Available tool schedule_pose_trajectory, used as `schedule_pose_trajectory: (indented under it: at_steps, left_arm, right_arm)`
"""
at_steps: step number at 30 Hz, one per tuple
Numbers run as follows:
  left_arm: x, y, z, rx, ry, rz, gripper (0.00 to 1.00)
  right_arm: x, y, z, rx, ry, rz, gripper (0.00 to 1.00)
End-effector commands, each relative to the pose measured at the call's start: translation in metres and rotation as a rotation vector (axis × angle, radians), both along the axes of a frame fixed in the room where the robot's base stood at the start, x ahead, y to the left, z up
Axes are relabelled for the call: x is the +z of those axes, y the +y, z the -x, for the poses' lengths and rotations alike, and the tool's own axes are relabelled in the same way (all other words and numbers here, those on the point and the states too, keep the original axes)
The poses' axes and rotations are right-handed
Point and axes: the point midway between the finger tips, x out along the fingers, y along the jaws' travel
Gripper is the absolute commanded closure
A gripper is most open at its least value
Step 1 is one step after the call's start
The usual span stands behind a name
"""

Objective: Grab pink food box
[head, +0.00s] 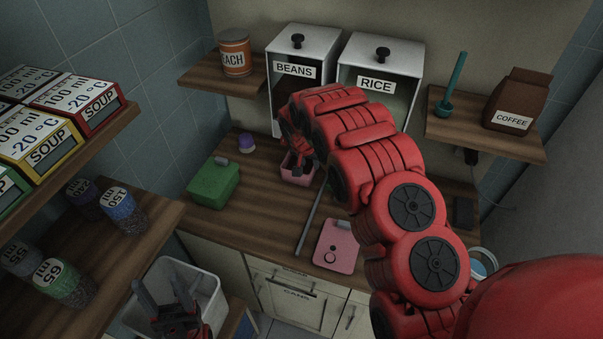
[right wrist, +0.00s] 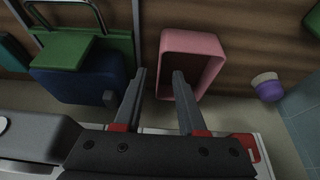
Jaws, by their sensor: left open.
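The pink food box (head: 298,168) is a small open box on the wooden counter, below the beans canister; my right arm partly covers it in the head view. In the right wrist view the pink food box (right wrist: 192,48) shows its open top. My right gripper (right wrist: 157,78) is open. Its fingers are at the box's near left side, one left of the wall and the other overlapping the opening; I cannot tell whether they touch. My left gripper (head: 164,290) is open and empty, low at the left over a white bin.
A pink flat board (head: 337,246) lies at the counter's front. The right wrist view shows a blue box (right wrist: 82,82) left of the fingers. A white bin (head: 205,275) stands low left.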

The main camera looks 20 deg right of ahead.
Motion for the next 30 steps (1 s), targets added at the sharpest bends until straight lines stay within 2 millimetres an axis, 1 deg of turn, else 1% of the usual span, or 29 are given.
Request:
schedule_pose_trajectory:
  at_steps: [1,6,10,12,18,20,23,24,25,30]
  left_arm:
    - [-0.016,0.0,0.0,0.0,0.0,0.0,0.43]
    - [-0.045,0.0,0.0,0.0,0.0,0.0,0.43]
    - [-0.06,0.0,0.0,0.0,0.0,0.0,0.43]
    - [-0.064,0.0,0.0,0.0,0.0,0.0,0.43]
    - [-0.066,0.0,0.0,0.0,0.0,0.0,0.43]
    - [-0.07,0.0,0.0,0.0,0.0,0.0,0.43]
    - [-0.081,0.0,0.0,0.0,0.0,0.0,0.43]
    - [-0.074,0.0,0.0,0.0,0.001,0.0,0.43]
    - [-0.072,0.0,0.0,0.0,0.0,0.0,0.43]
    - [-0.067,0.0,0.0,0.0,0.0,0.0,0.43]
  right_arm:
    - [-0.013,-0.003,-0.002,-0.001,-0.003,0.001,0.6]
    - [-0.034,-0.003,-0.007,0.003,0.0,-0.004,0.6]
    - [-0.043,-0.006,-0.01,0.003,0.003,-0.003,0.6]
    - [-0.045,-0.007,-0.012,0.003,0.003,-0.003,0.6]
    - [-0.051,-0.009,-0.016,0.003,0.001,-0.004,0.6]
    - [-0.057,-0.01,-0.018,0.003,0.0,-0.005,0.6]
    - [-0.073,-0.013,-0.021,0.002,0.001,-0.004,0.6]
    - [-0.07,-0.014,-0.023,0.002,0.002,-0.004,0.6]
    - [-0.072,-0.015,-0.024,0.002,0.002,-0.004,0.6]
    - [-0.087,-0.018,-0.029,0.003,0.001,-0.003,0.6]
